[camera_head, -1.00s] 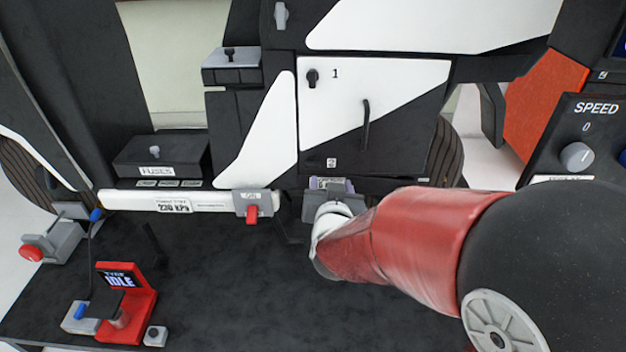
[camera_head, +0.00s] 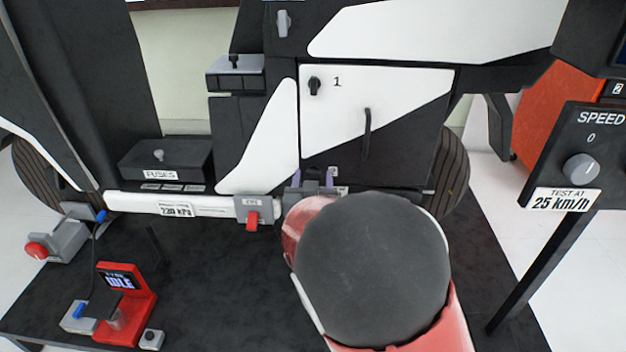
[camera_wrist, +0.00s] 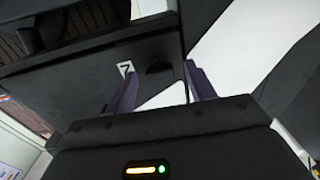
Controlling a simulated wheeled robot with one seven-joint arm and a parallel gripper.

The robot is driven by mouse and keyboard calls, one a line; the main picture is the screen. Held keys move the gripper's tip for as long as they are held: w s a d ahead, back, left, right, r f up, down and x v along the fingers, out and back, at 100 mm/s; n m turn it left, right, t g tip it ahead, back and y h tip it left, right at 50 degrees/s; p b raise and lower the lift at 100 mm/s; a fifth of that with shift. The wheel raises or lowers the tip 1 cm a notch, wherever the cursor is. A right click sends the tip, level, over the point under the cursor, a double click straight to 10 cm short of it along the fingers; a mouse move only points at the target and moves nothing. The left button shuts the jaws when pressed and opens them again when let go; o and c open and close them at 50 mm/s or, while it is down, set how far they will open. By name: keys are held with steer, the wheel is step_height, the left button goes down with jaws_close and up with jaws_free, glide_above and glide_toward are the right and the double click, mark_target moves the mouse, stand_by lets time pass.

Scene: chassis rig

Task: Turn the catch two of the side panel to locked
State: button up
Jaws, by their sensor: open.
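The side panel (camera_head: 340,118) is white and black and stands upright in the head view. Catch one, a black knob (camera_head: 314,86), sits beside the printed 1. The number 2 label (camera_head: 332,172) is low on the panel, and shows tilted in the wrist view (camera_wrist: 126,69). Beside it in the wrist view is a dark rounded shape, apparently catch two (camera_wrist: 158,68); its turn position cannot be told. My gripper (camera_wrist: 161,72) is open, its two purple fingers on either side of that shape. Contact cannot be told. The fingertips (camera_head: 312,178) also show partly in the head view, above my arm.
A black handle (camera_head: 367,133) stands out from the panel. A white bar (camera_head: 175,205) with a red-levered grey clamp (camera_head: 252,215) lies just left of my gripper. A fuse box (camera_head: 165,158) is further left. The speed console (camera_head: 580,160) stands at the right.

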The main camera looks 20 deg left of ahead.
steer(key=c, duration=1)
